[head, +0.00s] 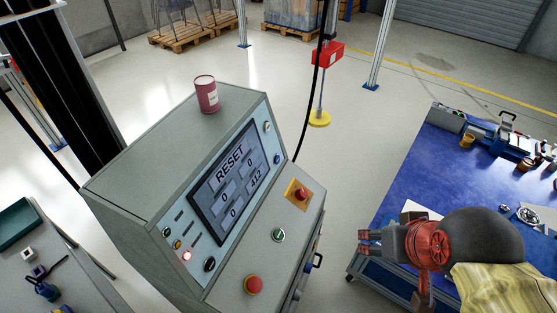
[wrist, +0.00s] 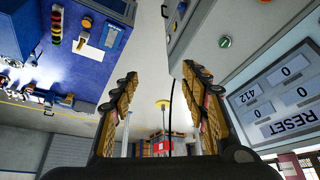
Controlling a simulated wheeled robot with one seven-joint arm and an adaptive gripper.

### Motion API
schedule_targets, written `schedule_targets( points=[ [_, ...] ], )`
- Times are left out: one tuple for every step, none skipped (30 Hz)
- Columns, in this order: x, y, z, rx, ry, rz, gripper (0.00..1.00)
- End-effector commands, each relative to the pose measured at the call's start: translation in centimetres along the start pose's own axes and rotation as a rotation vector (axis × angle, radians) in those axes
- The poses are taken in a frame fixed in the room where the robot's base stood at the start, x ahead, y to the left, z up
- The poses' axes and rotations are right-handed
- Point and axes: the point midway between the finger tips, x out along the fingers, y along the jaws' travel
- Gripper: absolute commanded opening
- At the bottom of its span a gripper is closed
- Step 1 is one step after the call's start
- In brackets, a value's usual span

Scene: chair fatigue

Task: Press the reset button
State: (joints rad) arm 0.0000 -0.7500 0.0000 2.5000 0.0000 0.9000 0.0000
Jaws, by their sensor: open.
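A grey control console (head: 150,150) stands left of centre in the head view. Its tilted screen (head: 232,178) reads RESET with 0, 0 and 412; the screen also shows upside down in the wrist view (wrist: 275,95). A green button (head: 278,235) sits on the lower panel and also shows in the wrist view (wrist: 225,41). A blue button (head: 277,158) and a white one (head: 267,127) are right of the screen. I cannot read which button is the reset. My gripper (head: 362,242) is open and empty, right of the console and apart from it; its fingers show in the wrist view (wrist: 157,75).
Red mushroom buttons sit on the lower panel, one at the front (head: 254,285) and one on a yellow plate (head: 298,193). A dark red can (head: 206,94) stands on the console top. A blue workbench (head: 405,178) is at right. A black cable (head: 310,100) hangs behind the console.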

Motion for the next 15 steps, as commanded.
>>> schedule_targets(
  points=[
    [0.0,0.0,0.0,0.0,0.0,0.0,0.41],
    [0.0,0.0,0.0,0.0,0.0,0.0,0.39],
    [0.0,0.0,0.0,0.0,0.0,0.0,0.37],
    [0.0,0.0,0.0,0.0,0.0,0.0,0.35],
    [0.0,0.0,0.0,0.0,0.0,0.0,0.33],
    [0.0,0.0,0.0,0.0,0.0,0.0,0.31],
    [0.0,0.0,0.0,0.0,0.0,0.0,0.29],
    [0.0,0.0,0.0,0.0,0.0,0.0,0.28],
    [0.0,0.0,0.0,0.0,0.0,0.0,0.25],
    [0.0,0.0,0.0,0.0,0.0,0.0,0.24],
    [0.0,0.0,0.0,0.0,0.0,0.0,0.22],
    [0.0,0.0,0.0,0.0,0.0,0.0,0.2],
    [0.0,0.0,0.0,0.0,0.0,0.0,0.18],
    [0.0,0.0,0.0,0.0,0.0,0.0,0.16],
    [0.0,0.0,0.0,0.0,0.0,0.0,0.14]
  ],
)
